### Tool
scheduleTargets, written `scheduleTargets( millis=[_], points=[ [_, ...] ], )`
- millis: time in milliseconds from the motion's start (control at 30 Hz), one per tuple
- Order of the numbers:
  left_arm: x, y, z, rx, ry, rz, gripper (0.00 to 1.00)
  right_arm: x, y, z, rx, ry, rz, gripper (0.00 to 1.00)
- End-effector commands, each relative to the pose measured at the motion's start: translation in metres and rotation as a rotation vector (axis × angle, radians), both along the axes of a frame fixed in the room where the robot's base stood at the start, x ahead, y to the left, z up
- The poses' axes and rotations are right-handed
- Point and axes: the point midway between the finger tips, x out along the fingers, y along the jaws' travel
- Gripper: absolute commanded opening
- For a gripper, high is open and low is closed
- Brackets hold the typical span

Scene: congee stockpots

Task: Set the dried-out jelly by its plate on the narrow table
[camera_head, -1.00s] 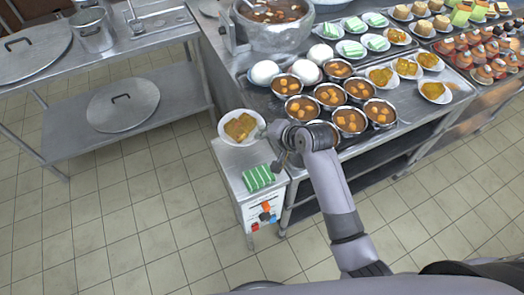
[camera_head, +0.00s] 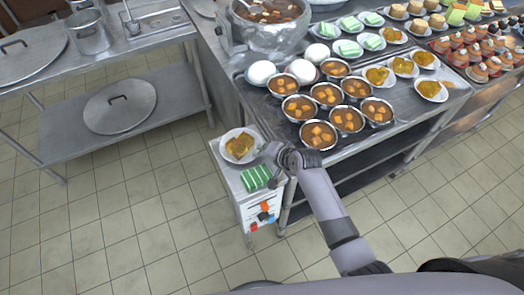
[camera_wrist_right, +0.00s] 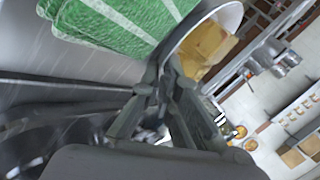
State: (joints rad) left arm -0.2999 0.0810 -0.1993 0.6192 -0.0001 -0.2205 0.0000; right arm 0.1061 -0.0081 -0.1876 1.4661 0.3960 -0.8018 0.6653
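A white plate (camera_head: 228,158) with a yellow-brown piece of jelly (camera_head: 241,147) on it is over the back of the narrow table (camera_head: 229,182). I cannot tell whether its underside touches the top. My right gripper (camera_head: 268,154) is at the plate's right edge. In the right wrist view the fingers (camera_wrist_right: 167,72) close together on the rim of the plate (camera_wrist_right: 228,17), with the jelly (camera_wrist_right: 204,50) beyond them. A green and white striped folded cloth (camera_head: 257,178) lies on the narrow table in front of the plate. My left gripper is not in view.
The counter on the right carries several bowls of brown soup (camera_head: 319,134), plates with similar yellow pieces (camera_head: 430,89), white round lids or buns (camera_head: 262,72) and a large pot (camera_head: 270,25). A steel shelf table (camera_head: 130,148) stands left, with open tiled floor between.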

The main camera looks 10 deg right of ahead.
Motion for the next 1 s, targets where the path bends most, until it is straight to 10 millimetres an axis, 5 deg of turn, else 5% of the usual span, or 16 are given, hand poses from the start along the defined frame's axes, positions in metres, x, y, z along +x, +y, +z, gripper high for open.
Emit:
scheduleTargets(
  millis=[367, 700, 1000],
  points=[
    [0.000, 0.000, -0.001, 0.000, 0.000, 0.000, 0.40, 0.000, 0.000, -0.001, 0.000, 0.001, 0.001, 0.25],
    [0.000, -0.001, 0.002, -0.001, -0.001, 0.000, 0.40, 0.000, 0.000, 0.003, 0.000, 0.000, 0.000, 0.25],
    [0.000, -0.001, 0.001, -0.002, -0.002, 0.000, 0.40, -0.025, -0.016, 0.027, -0.001, -0.001, 0.000, 0.25]
  ],
)
